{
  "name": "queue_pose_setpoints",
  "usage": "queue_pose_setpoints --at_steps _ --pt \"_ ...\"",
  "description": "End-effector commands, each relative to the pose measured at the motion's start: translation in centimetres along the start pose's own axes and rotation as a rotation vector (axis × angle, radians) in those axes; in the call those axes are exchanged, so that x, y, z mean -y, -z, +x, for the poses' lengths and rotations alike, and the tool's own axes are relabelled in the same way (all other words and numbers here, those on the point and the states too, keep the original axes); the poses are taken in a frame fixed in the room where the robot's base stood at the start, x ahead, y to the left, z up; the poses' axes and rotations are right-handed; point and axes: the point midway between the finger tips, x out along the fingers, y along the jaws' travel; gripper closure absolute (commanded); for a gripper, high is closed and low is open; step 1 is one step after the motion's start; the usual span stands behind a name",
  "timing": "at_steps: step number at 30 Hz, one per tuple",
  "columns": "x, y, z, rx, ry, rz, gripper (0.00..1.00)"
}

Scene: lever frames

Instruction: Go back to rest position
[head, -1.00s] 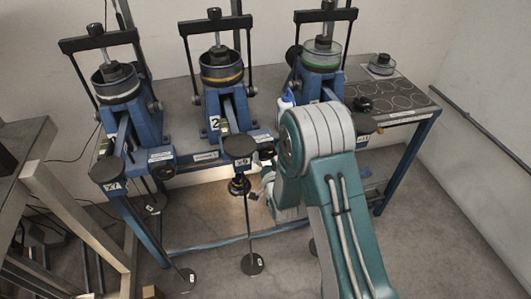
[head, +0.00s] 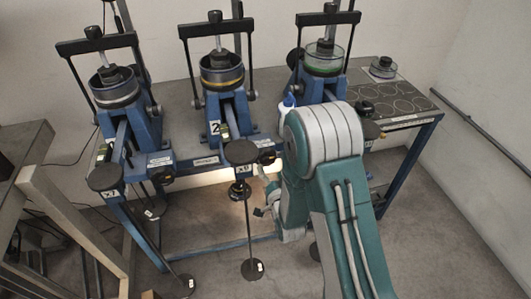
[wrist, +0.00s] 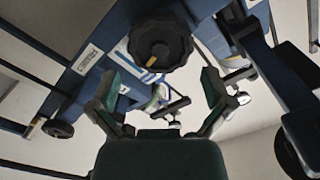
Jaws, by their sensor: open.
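My teal and grey arm (head: 325,137) reaches forward at the right of centre in the head view. My gripper (head: 264,202) shows partly beside it, low in front of the middle lever frame. In the wrist view my gripper (wrist: 162,76) has its two fingers spread apart with nothing between them. A black ridged knob (wrist: 160,43) shows beyond the fingertips, apart from them as far as I can tell.
Three blue lever frames stand along the bench: left (head: 119,110), middle (head: 224,100) and right (head: 318,75). Hanging rods with round weights (head: 252,269) stand in front. A table (head: 28,150) is at the left. The floor (head: 445,230) at right is clear.

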Motion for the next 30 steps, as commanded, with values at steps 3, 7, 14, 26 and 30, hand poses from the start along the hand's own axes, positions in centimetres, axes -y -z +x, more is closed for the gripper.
queue_pose_setpoints --at_steps 3,7,14,26,30 --pt "0.0 0.0 0.0 0.001 0.0 0.0 0.0" --pt "0.1 0.4 0.1 0.004 -0.005 -0.004 0.0" --pt "1.2 4.8 0.8 0.078 -0.1 -0.076 0.0" --pt "3.3 13.5 -2.9 0.294 -0.301 -0.231 0.0" --pt "4.1 16.0 -5.7 0.379 -0.362 -0.278 0.0"
